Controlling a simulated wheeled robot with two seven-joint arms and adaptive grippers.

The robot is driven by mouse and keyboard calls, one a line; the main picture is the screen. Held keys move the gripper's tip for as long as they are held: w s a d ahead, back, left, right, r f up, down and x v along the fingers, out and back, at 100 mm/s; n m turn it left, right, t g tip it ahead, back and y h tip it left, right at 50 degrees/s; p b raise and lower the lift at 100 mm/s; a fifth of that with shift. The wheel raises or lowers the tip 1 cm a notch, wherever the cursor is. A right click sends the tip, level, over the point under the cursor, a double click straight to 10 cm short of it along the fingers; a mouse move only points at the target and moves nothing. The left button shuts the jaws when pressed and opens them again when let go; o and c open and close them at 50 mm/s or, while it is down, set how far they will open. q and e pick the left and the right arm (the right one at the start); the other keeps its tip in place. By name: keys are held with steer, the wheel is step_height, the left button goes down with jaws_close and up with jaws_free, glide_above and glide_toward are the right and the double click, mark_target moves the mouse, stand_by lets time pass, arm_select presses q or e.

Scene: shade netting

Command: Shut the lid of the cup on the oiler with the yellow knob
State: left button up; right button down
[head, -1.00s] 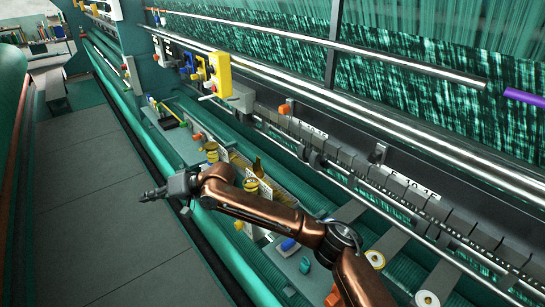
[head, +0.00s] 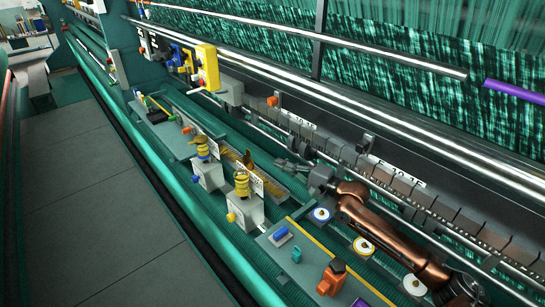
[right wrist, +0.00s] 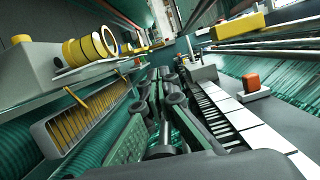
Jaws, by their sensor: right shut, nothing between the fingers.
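The oiler with the yellow knob is a pale grey box (head: 248,212) with a yellow ribbed cup (head: 241,184) on top and the yellow knob (head: 231,217) on its side. A second oiler (head: 208,176), with a similar yellow cup, stands behind it. In the right wrist view an oiler's ribbed cup (right wrist: 85,50) lies sideways at upper left, with a blue-rimmed end; a yellow piece beyond it may be the lid, but I cannot tell its angle. My right gripper (head: 284,164) is shut and empty, right of the oilers and apart from them. It also shows in the right wrist view (right wrist: 168,78). My left gripper is not seen.
A narrow tray of yellow pieces (head: 268,184) lies between the oilers and my right gripper. A row of grey blocks and rails (head: 340,155) runs behind the gripper. White spools (head: 362,246) and an orange item (head: 331,278) are at lower right. The walkway (head: 90,200) is clear.

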mark_target(248, 159)
steer(key=p+x, duration=0.2)
steer(key=x, duration=0.8)
